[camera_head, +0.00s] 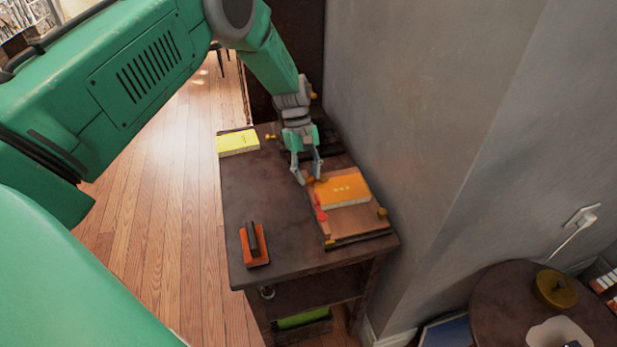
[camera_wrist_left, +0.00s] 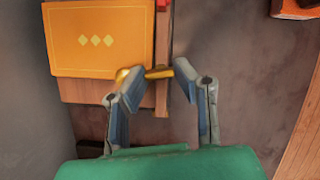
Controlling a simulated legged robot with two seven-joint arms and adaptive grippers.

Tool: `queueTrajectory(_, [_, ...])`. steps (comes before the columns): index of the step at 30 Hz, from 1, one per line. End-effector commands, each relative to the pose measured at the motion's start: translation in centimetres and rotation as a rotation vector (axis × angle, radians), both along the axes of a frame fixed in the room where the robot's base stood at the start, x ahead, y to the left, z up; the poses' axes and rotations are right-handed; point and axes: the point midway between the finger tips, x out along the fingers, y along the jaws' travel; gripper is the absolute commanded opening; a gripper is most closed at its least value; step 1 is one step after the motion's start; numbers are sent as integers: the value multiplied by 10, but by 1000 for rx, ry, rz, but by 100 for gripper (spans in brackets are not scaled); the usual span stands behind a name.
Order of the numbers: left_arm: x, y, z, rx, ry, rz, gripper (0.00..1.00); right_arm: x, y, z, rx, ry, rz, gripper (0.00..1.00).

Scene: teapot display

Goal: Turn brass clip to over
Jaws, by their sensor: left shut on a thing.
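The brass clip (camera_wrist_left: 159,72) shows in the left wrist view as a small golden bar across a narrow wooden strip, beside the lower right corner of an orange book (camera_wrist_left: 98,40). My left gripper (camera_wrist_left: 160,73) has its fingertips on either side of the clip and is shut on it. In the head view my left gripper (camera_head: 308,180) reaches down to the far edge of the same book (camera_head: 342,189), where its fingers partly hide the clip. The book lies on a wooden board (camera_head: 355,220). My right gripper is not in view.
On the dark table (camera_head: 245,195) lie a yellow book (camera_head: 238,143) and an orange block with a black handle (camera_head: 254,245). A red piece (camera_head: 319,207) sits beside the orange book. A grey wall (camera_head: 420,110) rises close on the right. The table's left half is mostly clear.

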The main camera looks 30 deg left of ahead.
Motion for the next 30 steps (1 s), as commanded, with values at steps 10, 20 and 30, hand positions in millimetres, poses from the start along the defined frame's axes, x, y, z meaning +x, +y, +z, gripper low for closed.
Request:
queueTrajectory(10, [5,1,1,3,-12,-184,0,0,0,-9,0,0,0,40])
queueTrajectory(20, [5,0,3,3,-12,-236,0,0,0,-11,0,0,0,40])
queueTrajectory(30, [5,0,3,4,-13,-237,0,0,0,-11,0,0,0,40])
